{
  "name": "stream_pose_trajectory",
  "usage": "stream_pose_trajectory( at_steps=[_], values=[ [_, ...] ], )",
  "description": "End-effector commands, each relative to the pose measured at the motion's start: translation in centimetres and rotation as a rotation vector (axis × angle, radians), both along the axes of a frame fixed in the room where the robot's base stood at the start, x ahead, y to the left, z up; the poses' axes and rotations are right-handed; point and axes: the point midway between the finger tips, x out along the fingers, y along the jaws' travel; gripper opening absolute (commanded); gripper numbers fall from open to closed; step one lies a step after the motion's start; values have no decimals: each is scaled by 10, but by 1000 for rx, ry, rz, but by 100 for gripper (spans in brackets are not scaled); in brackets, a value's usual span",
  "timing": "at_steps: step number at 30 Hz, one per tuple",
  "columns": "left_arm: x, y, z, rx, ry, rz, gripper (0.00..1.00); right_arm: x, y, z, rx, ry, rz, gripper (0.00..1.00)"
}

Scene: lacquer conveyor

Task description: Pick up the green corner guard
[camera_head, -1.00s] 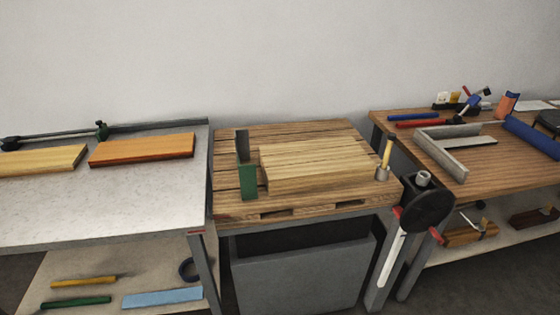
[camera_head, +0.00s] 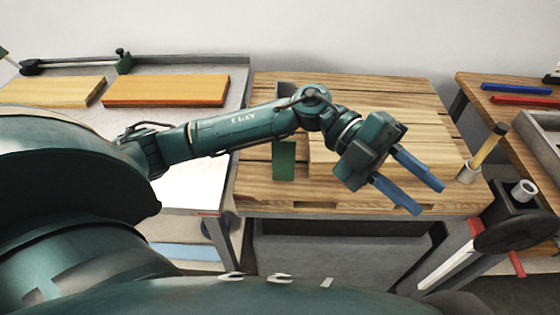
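The green corner guard (camera_head: 284,163) stands upright on the wooden pallet-like table, at the left end of the stacked boards. Its upper part is hidden behind my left arm. My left gripper (camera_head: 413,190) is to the right of the guard, in front of the board stack (camera_head: 400,108). Its two blue fingers are spread apart with nothing between them. My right gripper is not in view.
Left, a grey bench (camera_head: 185,196) bears a pale board (camera_head: 55,93) and an orange-brown board (camera_head: 168,90). A cup with a yellow-handled tool (camera_head: 488,146) stands at the pallet table's right edge. A tape dispenser (camera_head: 513,217) is at front right. Another wooden bench (camera_head: 483,92) is further right.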

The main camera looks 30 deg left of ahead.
Motion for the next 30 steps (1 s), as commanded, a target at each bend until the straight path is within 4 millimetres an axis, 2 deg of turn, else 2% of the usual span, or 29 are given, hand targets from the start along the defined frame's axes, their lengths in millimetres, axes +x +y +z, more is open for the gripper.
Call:
stream_pose_trajectory(
  at_steps=[3,5,7,9,12,15,18,20,23,30],
  values=[
    [13,44,-24,366,-121,-86,31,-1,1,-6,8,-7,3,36],
    [24,76,-31,563,-156,-89,31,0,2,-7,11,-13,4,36],
    [38,116,-34,783,-179,-58,31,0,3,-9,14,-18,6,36],
    [51,157,-29,981,-184,0,31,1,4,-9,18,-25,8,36],
    [64,209,-14,1204,-170,102,31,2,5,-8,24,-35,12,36],
    [69,246,0,1351,-146,194,31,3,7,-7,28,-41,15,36],
    [70,266,9,1432,-126,251,31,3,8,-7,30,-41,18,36],
    [70,272,9,1454,-118,268,31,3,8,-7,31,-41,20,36],
    [70,275,-4,1466,-114,272,31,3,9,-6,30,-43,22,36],
    [69,274,-49,1461,-116,271,31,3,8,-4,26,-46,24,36]
  ],
)
